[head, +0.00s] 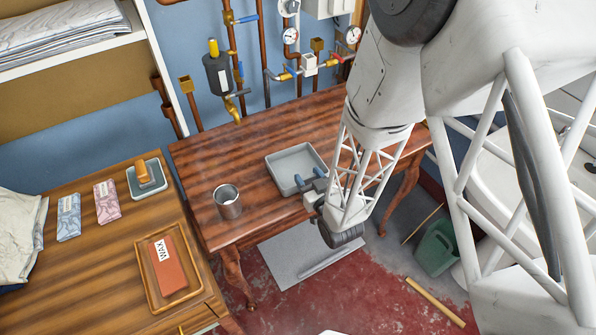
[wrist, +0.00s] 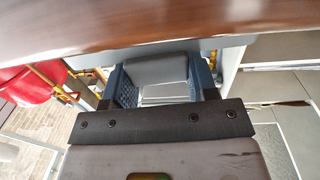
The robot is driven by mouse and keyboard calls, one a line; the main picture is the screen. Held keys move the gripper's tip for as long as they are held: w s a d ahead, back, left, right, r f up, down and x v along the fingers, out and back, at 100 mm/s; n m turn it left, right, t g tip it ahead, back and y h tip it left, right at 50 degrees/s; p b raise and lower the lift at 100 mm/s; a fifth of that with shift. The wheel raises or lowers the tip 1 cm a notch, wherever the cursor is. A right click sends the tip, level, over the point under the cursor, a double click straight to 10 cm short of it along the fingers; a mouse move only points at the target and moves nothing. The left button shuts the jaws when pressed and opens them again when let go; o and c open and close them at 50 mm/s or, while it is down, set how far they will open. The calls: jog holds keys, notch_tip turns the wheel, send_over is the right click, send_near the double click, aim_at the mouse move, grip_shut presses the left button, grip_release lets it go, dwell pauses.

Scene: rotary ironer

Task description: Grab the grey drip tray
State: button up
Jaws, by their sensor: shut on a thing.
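The grey drip tray (head: 292,162) is a shallow square tray lying on the wooden table (head: 240,150), near its front edge. My gripper (head: 309,179) is at the tray's front right side, with its blue fingers at the rim. It is shut on the tray, and the arm partly hides that corner. In the wrist view, the tray's wall shows as a thin grey strip (wrist: 228,43) along the wood. The fingers of my gripper (wrist: 158,68) reach up to it, spaced apart. The exact contact is hard to make out.
A metal cup (head: 228,203) stands left of the tray. A side table at left holds a wax block (head: 170,265) on a wooden tray and several small items. Pipes and gauges (head: 291,36) line the back wall. A green bin (head: 436,247) stands on the floor at right.

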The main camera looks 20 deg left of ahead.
jog(key=shift+r, duration=0.25)
jog(key=shift+r, duration=1.1)
jog(key=s+a+r+v, duration=0.2)
jog(key=v, duration=1.3)
jog(key=shift+s+r, duration=0.15)
jog(key=shift+s, duration=0.1)
jog(key=shift+d, duration=0.15)
